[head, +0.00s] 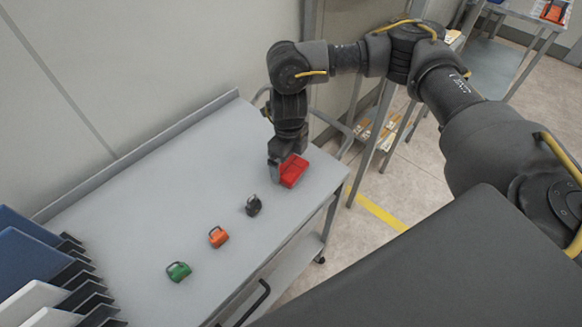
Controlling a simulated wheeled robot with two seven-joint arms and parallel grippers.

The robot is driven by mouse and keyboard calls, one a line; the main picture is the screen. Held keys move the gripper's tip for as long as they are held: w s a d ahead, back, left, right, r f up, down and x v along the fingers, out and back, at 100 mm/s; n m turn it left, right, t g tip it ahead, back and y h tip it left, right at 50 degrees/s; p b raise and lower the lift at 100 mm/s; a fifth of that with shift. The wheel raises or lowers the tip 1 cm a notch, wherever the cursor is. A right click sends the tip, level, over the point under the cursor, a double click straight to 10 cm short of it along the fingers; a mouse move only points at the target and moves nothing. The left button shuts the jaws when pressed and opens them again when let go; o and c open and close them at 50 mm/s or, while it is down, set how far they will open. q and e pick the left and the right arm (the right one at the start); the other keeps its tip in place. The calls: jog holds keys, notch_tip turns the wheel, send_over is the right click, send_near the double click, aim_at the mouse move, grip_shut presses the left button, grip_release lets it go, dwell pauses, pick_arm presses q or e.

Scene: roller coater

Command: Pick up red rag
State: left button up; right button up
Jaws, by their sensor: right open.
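The red rag (293,171) lies on the grey cart top near its right end, a bright red, roughly rectangular piece. My right gripper (276,170) points down right at the rag's left side, with its fingers low near the cart top. It is open. The arm partly covers the rag's far left edge, and I cannot tell whether the rag lies between the fingers. My left gripper is not in view.
A black padlock-like item (253,206), an orange one (218,237) and a green one (178,271) stand in a row on the cart (150,215). Blue and white folders (30,262) stand at the left. A wall runs behind. Another table (492,62) is at the upper right.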

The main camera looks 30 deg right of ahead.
jog(key=shift+f, duration=0.8)
jog(key=shift+c, duration=0.3)
jog(key=c, duration=0.6)
jog(key=shift+c, duration=0.2)
jog(key=shift+r, duration=0.1)
